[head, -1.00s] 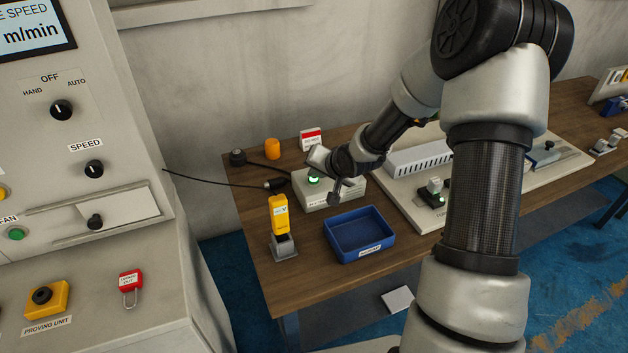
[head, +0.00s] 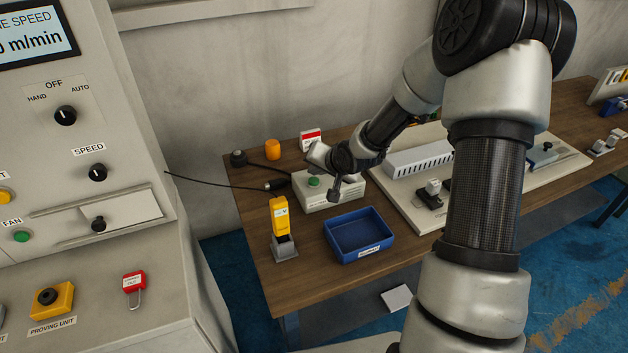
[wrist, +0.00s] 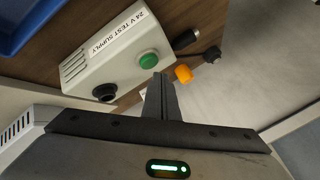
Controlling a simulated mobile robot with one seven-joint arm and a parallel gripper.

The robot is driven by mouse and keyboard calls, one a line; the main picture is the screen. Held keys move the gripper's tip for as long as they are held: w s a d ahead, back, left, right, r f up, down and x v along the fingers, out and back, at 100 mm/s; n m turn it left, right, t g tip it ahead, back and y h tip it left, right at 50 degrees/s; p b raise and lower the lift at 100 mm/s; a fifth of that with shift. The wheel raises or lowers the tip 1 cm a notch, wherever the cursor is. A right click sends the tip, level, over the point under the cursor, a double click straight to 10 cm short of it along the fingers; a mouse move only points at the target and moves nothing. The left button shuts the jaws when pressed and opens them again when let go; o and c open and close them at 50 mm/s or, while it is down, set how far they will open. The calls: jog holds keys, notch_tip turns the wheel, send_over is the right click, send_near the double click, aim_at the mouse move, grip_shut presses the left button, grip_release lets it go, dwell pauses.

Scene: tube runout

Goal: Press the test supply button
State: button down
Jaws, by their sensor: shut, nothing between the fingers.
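The test supply is a pale box (head: 349,190) on the wooden bench, labelled "24 V TEST SUPPLY" in the wrist view (wrist: 118,60). Its round green button (head: 313,182) is on the top face and looks unlit; it also shows in the wrist view (wrist: 149,59). My gripper (head: 334,195) is shut and empty, pointing down over the box. In the wrist view the closed fingertips (wrist: 160,77) appear just beside the button's edge, leaving its face uncovered. I cannot tell the height gap between them. A dark round socket (wrist: 105,92) is on the same box.
A blue tray (head: 358,236) stands in front of the box, with a yellow tester (head: 280,215) in a grey holder to its left. An orange cap (head: 272,149) and a black cable are behind. A mounting board (head: 400,190) lies right. The control cabinet (head: 130,250) stands left.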

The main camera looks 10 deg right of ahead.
aim_at(316, 183)
notch_tip(316, 183, up, 6)
jog(key=p, duration=0.5)
dwell(0.4)
